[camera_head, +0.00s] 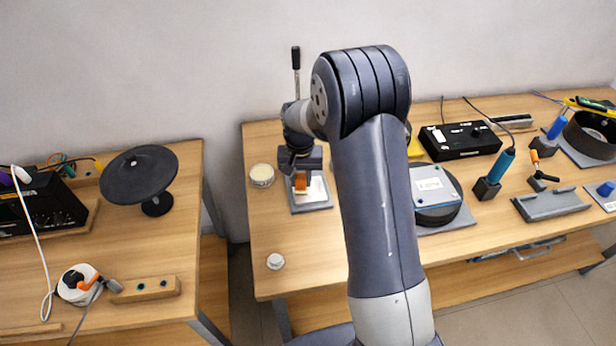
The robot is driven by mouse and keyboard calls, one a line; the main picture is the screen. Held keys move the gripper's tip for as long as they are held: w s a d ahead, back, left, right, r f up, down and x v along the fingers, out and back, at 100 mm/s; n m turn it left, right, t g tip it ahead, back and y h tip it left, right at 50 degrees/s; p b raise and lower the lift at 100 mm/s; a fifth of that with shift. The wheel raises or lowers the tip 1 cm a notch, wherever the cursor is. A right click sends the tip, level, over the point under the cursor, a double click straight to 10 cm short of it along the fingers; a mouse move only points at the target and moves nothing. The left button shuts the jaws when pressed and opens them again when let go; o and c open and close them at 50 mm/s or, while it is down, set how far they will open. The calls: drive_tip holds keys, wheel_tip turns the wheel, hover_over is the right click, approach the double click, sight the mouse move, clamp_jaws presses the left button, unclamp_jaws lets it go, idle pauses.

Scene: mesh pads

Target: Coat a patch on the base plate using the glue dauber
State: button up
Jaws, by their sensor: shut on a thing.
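My gripper (301,172) points down at the left part of the middle bench, shut on a small orange-brown block-like piece that I take for the glue dauber (301,184). The dauber's lower end is at or just above a grey plate with a pale top, which looks like the base plate (323,196). I cannot tell whether they touch. My gripper and the dauber hide part of the plate. A round tin with cream-coloured contents (262,175), perhaps glue, stands to the left.
A black-handled lever (296,58) rises behind my wrist. A small white round piece (275,261) lies near the front edge. Right of my arm are a round device (436,190), a black box (460,141) and a blue-handled tool (501,166). A gap separates the left bench.

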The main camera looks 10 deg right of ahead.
drive_tip(key=shift+a, duration=0.6)
drive_tip(key=shift+f, duration=0.2)
drive_tip(key=shift+d+r+b, duration=0.15)
drive_tip(key=shift+d+b, duration=0.05)
drive_tip(key=shift+d, duration=1.45)
drive_tip(key=shift+d+r+b, duration=0.1)
drive_tip(key=shift+d+b, duration=0.05)
drive_tip(key=shift+d, duration=1.5)
drive_tip(key=shift+f, duration=0.1)
drive_tip(key=shift+s+a+f, duration=0.1)
drive_tip(key=shift+a, duration=1.8)
drive_tip(key=shift+a+r, duration=0.2)
drive_tip(key=shift+a, duration=1.2)
drive_tip(key=shift+d+f+b, duration=0.15)
drive_tip(key=shift+d+b, duration=0.4)
drive_tip(key=shift+d, duration=2.75)
